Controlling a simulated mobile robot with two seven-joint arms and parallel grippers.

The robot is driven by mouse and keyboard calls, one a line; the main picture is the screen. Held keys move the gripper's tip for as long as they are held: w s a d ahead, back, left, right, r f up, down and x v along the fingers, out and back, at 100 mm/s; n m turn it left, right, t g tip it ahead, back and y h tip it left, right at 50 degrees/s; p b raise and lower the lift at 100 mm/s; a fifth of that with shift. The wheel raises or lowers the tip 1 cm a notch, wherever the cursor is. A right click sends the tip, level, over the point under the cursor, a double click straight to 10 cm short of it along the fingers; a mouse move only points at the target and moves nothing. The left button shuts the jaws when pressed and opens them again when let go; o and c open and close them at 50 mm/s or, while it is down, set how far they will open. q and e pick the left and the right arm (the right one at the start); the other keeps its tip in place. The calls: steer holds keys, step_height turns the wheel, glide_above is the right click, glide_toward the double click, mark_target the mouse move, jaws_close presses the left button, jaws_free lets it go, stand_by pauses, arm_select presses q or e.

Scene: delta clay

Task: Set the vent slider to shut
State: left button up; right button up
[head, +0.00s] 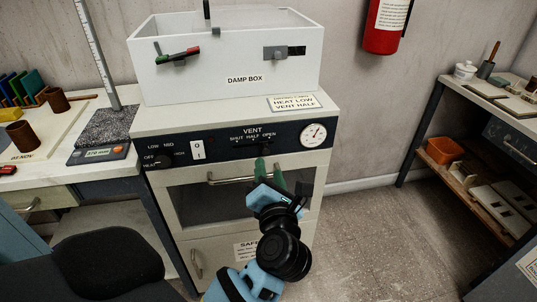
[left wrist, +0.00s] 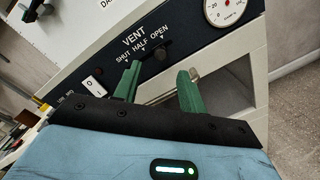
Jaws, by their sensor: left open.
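The vent slider's dark knob (left wrist: 161,54) shows in the left wrist view at the OPEN end of the SHUT–HALF–OPEN scale. In the head view the knob (head: 264,149) is small and dark against the oven's black control panel (head: 222,146). My left gripper (head: 269,171) is open, with its green fingers pointing up at the panel, just below the slider. In the left wrist view the gripper's fingertips (left wrist: 158,72) stand apart, to either side of and below the knob, with nothing between them. My right gripper is not in view.
The oven door handle (head: 230,180) lies behind and left of my gripper. A power switch (head: 197,150) and a dial gauge (head: 314,135) flank the vent scale. The white damp box (head: 230,55) stands on top. Open floor (head: 365,230) lies to the right.

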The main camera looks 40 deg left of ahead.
mark_target(266, 152)
arm_select(q)
steer(key=x, duration=0.7)
steer(key=shift+w, duration=0.1)
jaws_close()
